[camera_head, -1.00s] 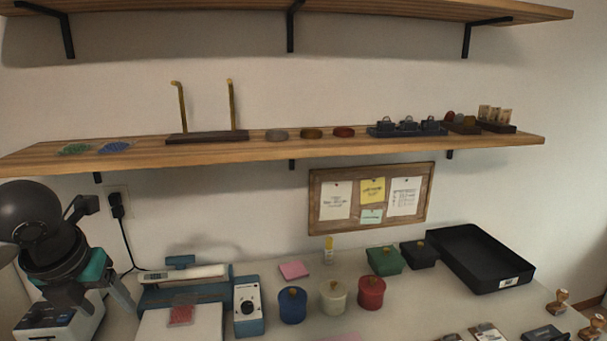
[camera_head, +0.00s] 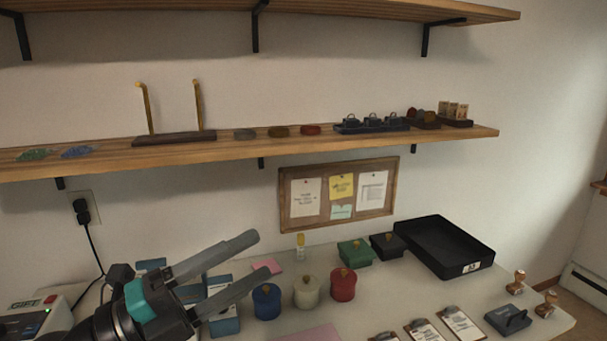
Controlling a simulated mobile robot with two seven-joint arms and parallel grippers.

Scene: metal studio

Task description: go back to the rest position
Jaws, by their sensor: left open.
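My left gripper (camera_head: 252,257) comes in from the lower left, with its two grey fingers spread apart and nothing between them. It is above the left part of the white table (camera_head: 390,290), in front of the blue device (camera_head: 222,317), which it partly hides. Its lower fingertip appears close to the blue lidded pot (camera_head: 266,302) in the picture; whether they touch I cannot tell. My right gripper is not in view.
A cream pot (camera_head: 307,292) and a red pot (camera_head: 343,285) stand beside the blue one. Green (camera_head: 355,253) and black boxes (camera_head: 385,246) and a black tray (camera_head: 445,248) are behind. Stampers (camera_head: 516,283) and clipboards (camera_head: 462,326) lie front right. A wooden shelf (camera_head: 240,148) spans above.

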